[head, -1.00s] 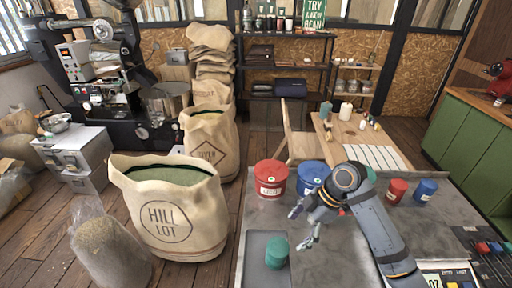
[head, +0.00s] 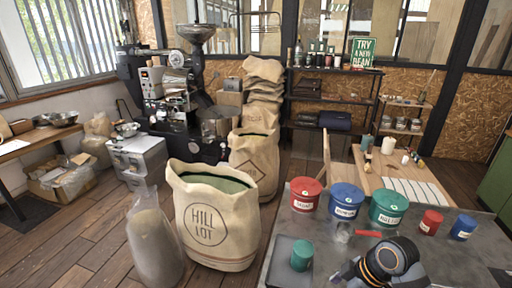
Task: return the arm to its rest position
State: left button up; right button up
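My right arm comes in at the bottom edge of the head view, with its dark, orange-banded wrist low over the grey worktop (head: 455,255). Part of what seems to be my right gripper (head: 344,272) shows left of that wrist, cut off by the picture's edge. Its fingertips are hidden, so I cannot tell whether it is open or shut. I see nothing held in the visible part. My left arm and gripper are not in view.
A small green container (head: 302,255) stands on a tray. Small red (head: 431,222) and blue (head: 462,229) containers stand right.

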jog(key=s+d+f+m+t+h, duration=0.1)
jog(key=s+d+f+m+h, duration=0.15)
jog(key=s+m, duration=0.3)
jog(key=s+d+f+m+t+h, duration=0.1)
jog(key=s+f+m+h, duration=0.3)
jog(key=m, duration=0.3)
jog(key=s+d+f+g+y, duration=0.1)
jog(key=s+f, duration=0.1)
jog(key=f, duration=1.1)
jog(key=s+d+f, duration=0.2)
jog(key=f, duration=1.2)
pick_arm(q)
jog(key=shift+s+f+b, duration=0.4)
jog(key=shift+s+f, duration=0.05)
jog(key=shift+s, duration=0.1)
pick_arm(e)
jog(key=s+f+g, duration=0.1)
jog(key=s+f, duration=1.5)
jog(key=s, duration=0.2)
jog(key=shift+d+m, duration=0.35)
jog(key=shift+d, duration=0.1)
jog(key=shift+y, duration=0.25)
